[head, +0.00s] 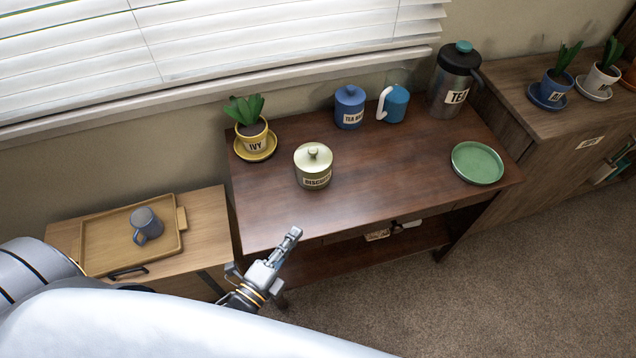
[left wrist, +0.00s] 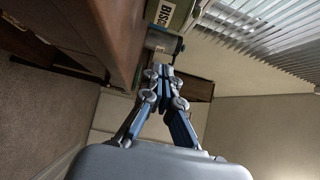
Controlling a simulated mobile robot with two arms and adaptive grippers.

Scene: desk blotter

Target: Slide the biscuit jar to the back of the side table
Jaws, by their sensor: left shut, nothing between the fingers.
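The biscuit jar (head: 313,165), pale green-gold with a knobbed lid and a "BISCUITS" label, stands upright on the dark brown side table (head: 400,205), left of its middle. Bare tabletop lies behind it. In the left wrist view the jar's labelled side (left wrist: 166,14) shows at the top, cut off by the frame. My left gripper (head: 295,232) is shut and empty at the table's front edge, in front of the jar and apart from it. Its closed fingers (left wrist: 163,72) also show in the left wrist view. My right gripper is out of view.
An ivy pot on a yellow saucer (head: 268,150) stands behind-left of the jar. A blue tea canister (head: 349,100), a blue mug (head: 396,105) and a tea flask (head: 453,85) line the back. A green plate (head: 477,163) is at right. A tray (head: 105,258) with a mug is left.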

